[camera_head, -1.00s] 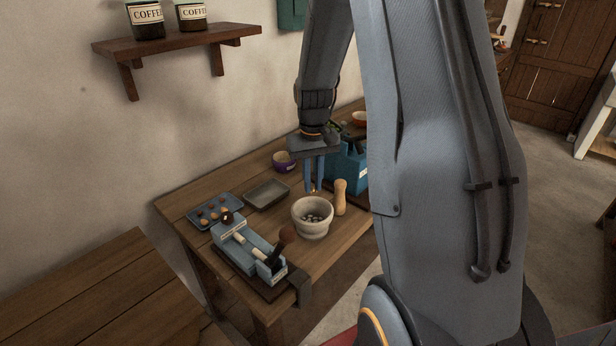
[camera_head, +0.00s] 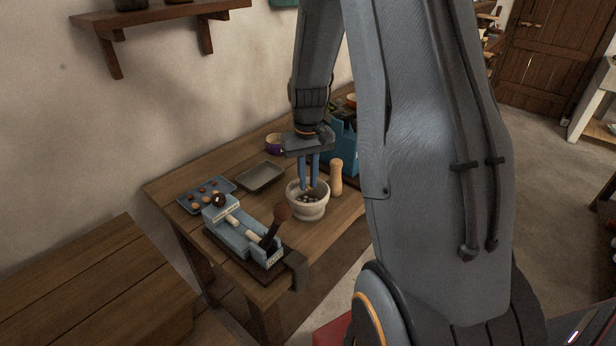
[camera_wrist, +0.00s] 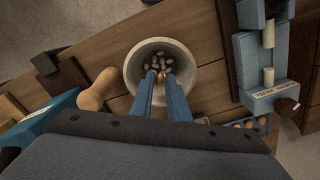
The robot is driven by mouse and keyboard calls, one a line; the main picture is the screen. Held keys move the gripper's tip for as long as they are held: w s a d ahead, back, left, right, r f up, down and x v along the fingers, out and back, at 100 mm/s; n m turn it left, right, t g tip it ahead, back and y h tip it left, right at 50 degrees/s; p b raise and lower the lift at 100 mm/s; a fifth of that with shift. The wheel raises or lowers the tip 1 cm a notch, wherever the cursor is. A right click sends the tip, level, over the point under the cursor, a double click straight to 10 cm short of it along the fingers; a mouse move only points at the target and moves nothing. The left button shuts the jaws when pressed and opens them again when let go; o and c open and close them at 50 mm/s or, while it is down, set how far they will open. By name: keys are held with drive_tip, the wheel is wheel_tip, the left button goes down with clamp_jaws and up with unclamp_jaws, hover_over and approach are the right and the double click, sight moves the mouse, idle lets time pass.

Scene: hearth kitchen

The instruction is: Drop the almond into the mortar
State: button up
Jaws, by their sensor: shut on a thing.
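The mortar (camera_head: 307,211) is a pale stone bowl standing on the wooden table, with several nuts lying inside; it also shows in the wrist view (camera_wrist: 134,75). My gripper (camera_head: 308,187) points down over the mortar, its blue fingertips overlapping the mouth in the head view. In the wrist view my gripper (camera_wrist: 163,78) is shut on a small tan almond (camera_wrist: 160,91), which shows between the fingers above the mortar's contents. The almond is hidden in the head view. I cannot tell how deep the fingertips are.
A wooden pestle (camera_head: 336,178) stands close beside the mortar. A blue nutcracker device (camera_head: 238,240) is at the front left. A grey tray (camera_head: 262,177), a blue tray (camera_head: 188,207) with nuts, a purple bowl (camera_head: 274,144) and a blue box (camera_head: 341,152) lie behind.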

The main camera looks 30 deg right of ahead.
drive_tip(key=o, duration=0.8)
wheel_tip(320, 180, up, 9)
drive_tip(key=p, duration=0.7)
idle(0.6)
